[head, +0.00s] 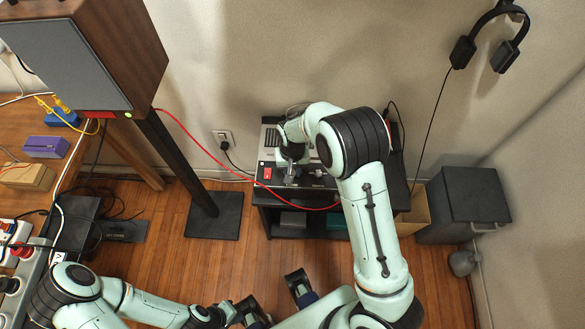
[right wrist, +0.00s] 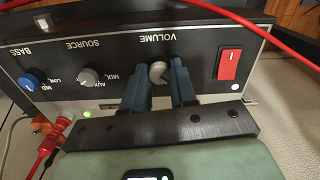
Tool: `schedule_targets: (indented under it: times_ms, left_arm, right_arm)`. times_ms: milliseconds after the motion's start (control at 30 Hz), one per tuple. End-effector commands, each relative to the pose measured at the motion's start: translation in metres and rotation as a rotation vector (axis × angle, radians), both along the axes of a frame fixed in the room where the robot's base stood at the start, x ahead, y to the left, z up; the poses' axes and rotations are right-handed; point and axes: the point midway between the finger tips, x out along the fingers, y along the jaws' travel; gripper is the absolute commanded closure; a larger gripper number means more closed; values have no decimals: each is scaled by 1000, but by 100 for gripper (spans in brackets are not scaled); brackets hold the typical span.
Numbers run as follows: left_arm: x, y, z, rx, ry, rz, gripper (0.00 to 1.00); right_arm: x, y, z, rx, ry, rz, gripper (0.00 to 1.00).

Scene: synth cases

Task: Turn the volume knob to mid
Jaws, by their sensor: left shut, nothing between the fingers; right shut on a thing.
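The volume knob (right wrist: 157,72) is a small grey knob on the amplifier's dark front panel (right wrist: 120,48), below the upside-down word VOLUME in the right wrist view. My right gripper (right wrist: 159,82) is shut on it, one finger on each side. The fingers cover the panel beside the knob, so no scale marks show there, and I cannot tell its setting. In the head view the amplifier (head: 267,150) stands on a dark shelf unit, with my right gripper (head: 291,171) at its front. My left gripper (head: 231,312) is shut and empty, low near the bottom edge.
A grey source knob (right wrist: 91,77), a blue bass knob (right wrist: 31,81) and a red switch (right wrist: 229,64) flank the volume knob. A red cable (head: 205,148) runs from the speaker (head: 130,45) across the amplifier's front.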

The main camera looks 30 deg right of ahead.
Motion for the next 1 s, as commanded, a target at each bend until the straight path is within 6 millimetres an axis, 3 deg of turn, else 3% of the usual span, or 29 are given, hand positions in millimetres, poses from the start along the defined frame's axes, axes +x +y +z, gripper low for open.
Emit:
schedule_targets:
  times_ms: [600,1000]
  left_arm:
    - [9,0,27,1,-11,0,100]
    - [13,0,37,0,-16,0,100]
  right_arm:
    - [0,0,2,-1,0,-554,100]
    - [0,0,1,0,-1,-744,100]
